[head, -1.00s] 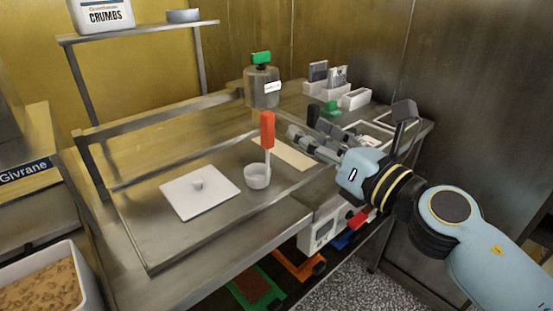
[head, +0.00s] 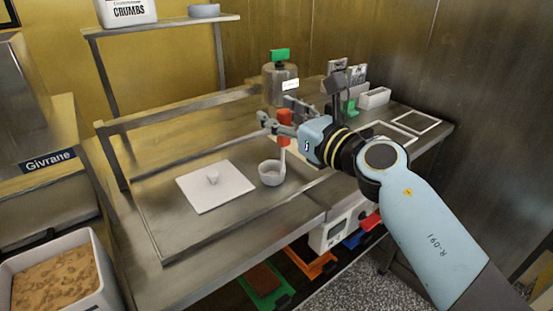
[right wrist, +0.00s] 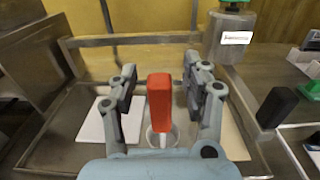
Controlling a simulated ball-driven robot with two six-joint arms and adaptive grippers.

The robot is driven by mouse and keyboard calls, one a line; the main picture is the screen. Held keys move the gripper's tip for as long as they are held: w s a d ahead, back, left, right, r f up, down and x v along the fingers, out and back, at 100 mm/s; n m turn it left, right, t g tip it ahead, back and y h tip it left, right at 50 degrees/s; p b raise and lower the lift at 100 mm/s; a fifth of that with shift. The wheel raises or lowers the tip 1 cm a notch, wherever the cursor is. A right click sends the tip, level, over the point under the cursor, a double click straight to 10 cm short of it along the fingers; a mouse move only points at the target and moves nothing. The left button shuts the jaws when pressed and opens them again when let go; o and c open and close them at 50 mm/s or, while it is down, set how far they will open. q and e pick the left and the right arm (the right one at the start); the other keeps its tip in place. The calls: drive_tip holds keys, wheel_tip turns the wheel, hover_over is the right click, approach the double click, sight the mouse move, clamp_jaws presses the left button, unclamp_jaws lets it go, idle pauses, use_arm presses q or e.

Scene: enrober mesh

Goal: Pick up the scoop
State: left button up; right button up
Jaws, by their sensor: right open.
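The scoop stands upright on the steel table, with a white round cup (head: 271,174), a thin pale stem and a red handle (head: 284,117). In the right wrist view the red handle (right wrist: 159,100) is between my open fingers, with a gap on each side. My right gripper (head: 275,114) is open around the handle's height, and it also shows in the right wrist view (right wrist: 160,88). Part of the handle and stem is hidden by the gripper in the head view. My left gripper is not in view.
A white board (head: 215,190) with a small knob lies left of the scoop. A metal canister (head: 281,88) with a green top stands behind. White bins (head: 373,98) and mesh frames (head: 415,122) are at right. A tub of crumbs (head: 55,283) is at lower left.

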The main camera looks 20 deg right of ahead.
drive_tip(key=shift+c, duration=0.3)
clamp_jaws()
idle(0.5)
